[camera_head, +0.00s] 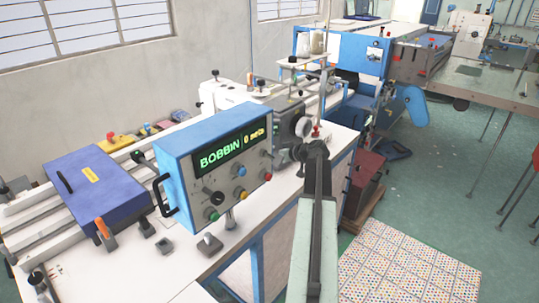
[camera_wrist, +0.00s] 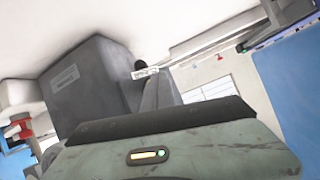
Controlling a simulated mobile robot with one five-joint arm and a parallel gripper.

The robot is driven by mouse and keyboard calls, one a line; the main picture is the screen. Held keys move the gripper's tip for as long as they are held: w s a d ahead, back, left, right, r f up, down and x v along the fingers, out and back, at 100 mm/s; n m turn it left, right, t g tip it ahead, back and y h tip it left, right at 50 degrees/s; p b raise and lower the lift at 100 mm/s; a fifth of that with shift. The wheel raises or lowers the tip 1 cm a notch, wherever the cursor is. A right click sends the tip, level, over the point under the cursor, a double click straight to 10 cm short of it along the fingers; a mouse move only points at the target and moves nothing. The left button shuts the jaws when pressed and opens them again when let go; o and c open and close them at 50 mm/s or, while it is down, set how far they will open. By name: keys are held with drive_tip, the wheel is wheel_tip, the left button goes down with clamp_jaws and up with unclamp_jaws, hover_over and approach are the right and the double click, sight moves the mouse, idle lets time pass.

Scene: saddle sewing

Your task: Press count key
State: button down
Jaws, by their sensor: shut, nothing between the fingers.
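A blue control box (camera_head: 175,165) with a grey front panel stands tilted on the white table in the head view. Its dark screen (camera_head: 236,148) shows "BOBBIN" and a smaller line, perhaps "0 sets", in lit letters. I cannot read which is the count key. My gripper (camera_head: 317,148) is right of the box, apart from it, shut and empty. Its fingertips are hard to make out. The wrist view does not show the box's buttons clearly.
A dark blue case (camera_head: 96,196) lies left of the box on rails. Sewing machine parts (camera_head: 292,123) stand close behind my gripper. A blue machine (camera_head: 345,50) is further back. A patterned mat (camera_head: 410,265) lies on the green floor to the right.

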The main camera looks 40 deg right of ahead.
drive_tip(key=shift+w+d, duration=0.1)
drive_tip(key=shift+w, duration=0.05)
idle(0.4)
drive_tip(key=shift+s+a, duration=0.55)
drive_tip(key=shift+s, duration=0.25)
drive_tip(key=s+a, duration=0.1)
drive_tip(key=s, duration=0.1)
drive_tip(key=s+a, duration=0.2)
idle(0.8)
